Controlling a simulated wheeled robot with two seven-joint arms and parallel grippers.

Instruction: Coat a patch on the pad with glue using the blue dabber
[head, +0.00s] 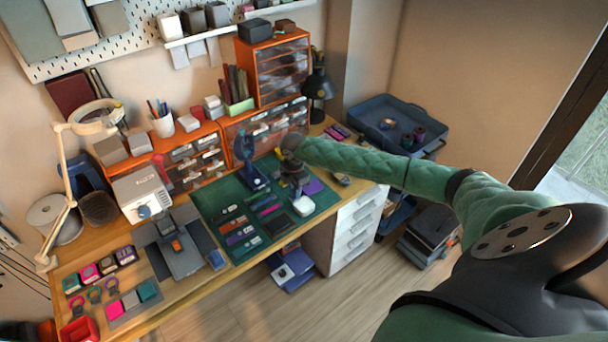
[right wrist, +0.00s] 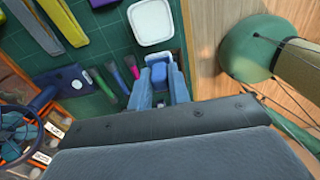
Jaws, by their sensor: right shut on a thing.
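My right gripper (head: 295,188) reaches over the right part of the green mat (head: 215,203). In the right wrist view its two fingers (right wrist: 158,88) are shut on a small blue block-like piece, the blue dabber (right wrist: 158,74). A white rounded-square dish or pad (head: 303,206) lies on the mat in front of the gripper. It also shows in the right wrist view (right wrist: 151,21), just beyond the dabber; I cannot tell whether they touch. I cannot make out a glue patch. My left gripper is not in view.
Several flat coloured strips (head: 240,235) lie on the mat. Orange drawer units (head: 265,125) line the back. The desk's edge is close on the right.

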